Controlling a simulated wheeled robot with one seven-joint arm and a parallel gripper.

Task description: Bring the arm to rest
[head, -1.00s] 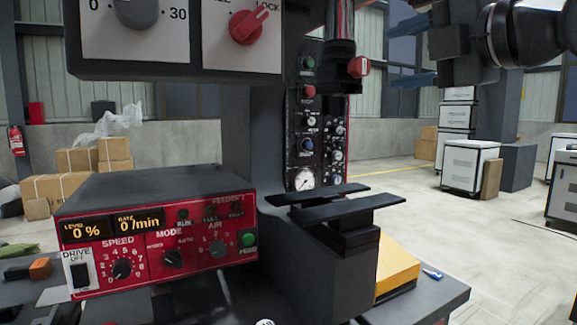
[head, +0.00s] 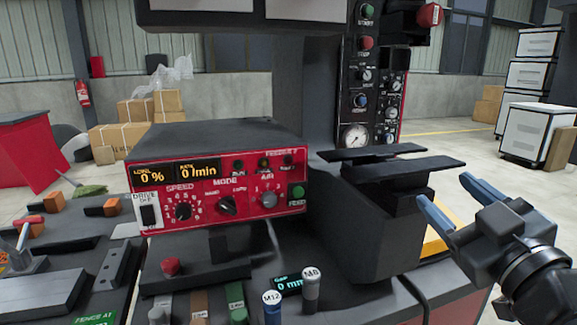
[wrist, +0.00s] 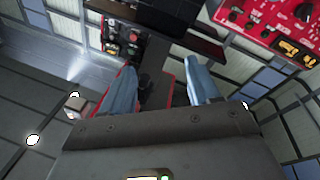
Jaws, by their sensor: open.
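My gripper (head: 455,203) is at the right of the head view, with two blue fingers spread apart and nothing between them. It stands in front and to the right of the black track plates (head: 390,165), apart from them as far as I can see. In the wrist view my gripper (wrist: 165,85) also shows open and empty. The red control box (head: 215,185) is left of my gripper and reads 0 % and 0 /min. It appears tilted at the upper right of the wrist view (wrist: 270,25).
A black panel with a gauge (head: 356,136) stands behind the plates. Labelled posts M12 (head: 272,308) and M8 (head: 311,290) stand at the front. A red knob (head: 170,267) sits below the control box. Cartons (head: 125,125) and white cabinets (head: 532,132) are farther back, with open floor between.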

